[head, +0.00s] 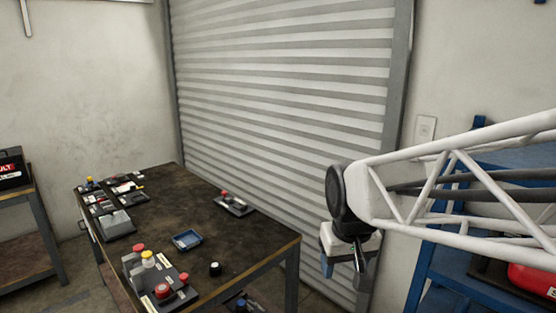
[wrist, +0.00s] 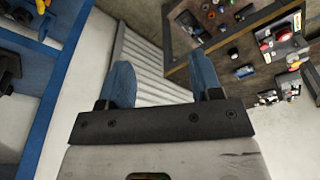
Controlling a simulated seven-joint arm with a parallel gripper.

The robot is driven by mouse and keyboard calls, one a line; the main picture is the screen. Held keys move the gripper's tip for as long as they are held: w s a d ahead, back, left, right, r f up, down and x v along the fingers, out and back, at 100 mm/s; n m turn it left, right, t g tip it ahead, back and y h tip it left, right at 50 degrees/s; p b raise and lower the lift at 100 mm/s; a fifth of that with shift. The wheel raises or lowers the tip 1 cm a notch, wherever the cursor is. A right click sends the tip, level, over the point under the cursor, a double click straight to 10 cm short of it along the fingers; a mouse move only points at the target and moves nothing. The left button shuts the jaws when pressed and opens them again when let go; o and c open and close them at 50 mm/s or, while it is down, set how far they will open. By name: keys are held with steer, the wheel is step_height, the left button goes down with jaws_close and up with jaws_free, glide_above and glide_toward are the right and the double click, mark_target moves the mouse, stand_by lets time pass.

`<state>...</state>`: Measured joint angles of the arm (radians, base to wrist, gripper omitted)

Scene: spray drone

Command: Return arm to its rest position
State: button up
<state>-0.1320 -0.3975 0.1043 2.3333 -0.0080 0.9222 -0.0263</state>
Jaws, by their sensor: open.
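My gripper (head: 343,268) hangs at the end of my white truss arm, at the right of the head view. It is off the right end of the dark work table (head: 176,220) and apart from everything on it. In the wrist view its two blue fingers (wrist: 164,85) stand wide apart with nothing between them. The gripper is open and empty.
The table holds a panel with red and yellow buttons (head: 162,288), a small blue tray (head: 187,240), a black knob (head: 215,269) and a small switch box (head: 233,204). A blue shelf (head: 435,265) with a red item (head: 533,280) stands right, close to my arm. A ribbed shutter (head: 280,100) is behind.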

steer(key=s+d+f+m, duration=0.1)
steer(key=s+d, duration=0.2)
steer(key=s, duration=0.3)
steer(key=s+d+f+m, duration=0.1)
steer(key=s+d, duration=0.2)
steer(key=s, duration=0.4)
steer(key=shift+t, duration=0.3)
